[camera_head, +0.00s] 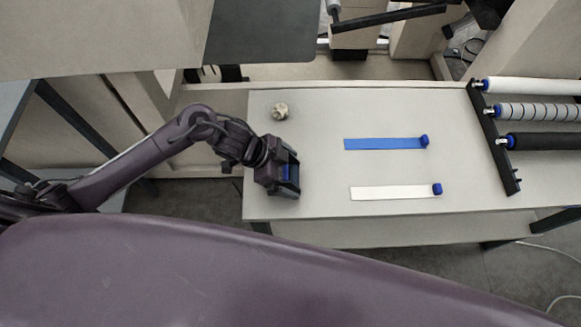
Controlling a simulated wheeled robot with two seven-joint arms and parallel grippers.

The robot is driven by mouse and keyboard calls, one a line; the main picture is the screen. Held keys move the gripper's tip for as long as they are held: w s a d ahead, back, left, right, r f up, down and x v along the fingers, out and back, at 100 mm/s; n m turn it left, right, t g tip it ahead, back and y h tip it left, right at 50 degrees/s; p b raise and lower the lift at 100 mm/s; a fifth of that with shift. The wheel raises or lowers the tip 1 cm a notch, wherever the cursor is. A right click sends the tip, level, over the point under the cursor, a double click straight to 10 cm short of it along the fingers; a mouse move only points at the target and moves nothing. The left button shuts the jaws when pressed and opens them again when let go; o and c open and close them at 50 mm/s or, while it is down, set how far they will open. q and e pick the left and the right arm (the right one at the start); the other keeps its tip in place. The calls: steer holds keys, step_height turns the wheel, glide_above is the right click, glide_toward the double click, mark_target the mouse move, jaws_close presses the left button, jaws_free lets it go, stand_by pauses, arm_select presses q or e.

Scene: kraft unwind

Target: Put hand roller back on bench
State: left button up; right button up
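My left gripper (287,176) is over the left part of the light bench (315,206), its fingers pointing right. A small patch of blue shows between its dark fingers. I cannot tell whether this is a hand roller, nor whether the fingers grip it or touch the bench. No hand roller can be made out clearly elsewhere. My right gripper is not in view.
A small beige-grey round object (280,111) lies behind my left gripper. A blue strip (383,144) and a white strip (392,192), each with a blue end piece, lie mid-bench. A black rack (495,140) holding long rollers is at right. Bench between strips and rack is clear.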

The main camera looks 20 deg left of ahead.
arm_select(q)
steer(key=shift+d+r+p, duration=0.15)
steer(key=shift+r+p, duration=0.15)
steer(key=shift+r, duration=0.4)
steer(key=b+v, duration=0.1)
steer(key=v, duration=1.1)
steer(key=shift+r, duration=0.15)
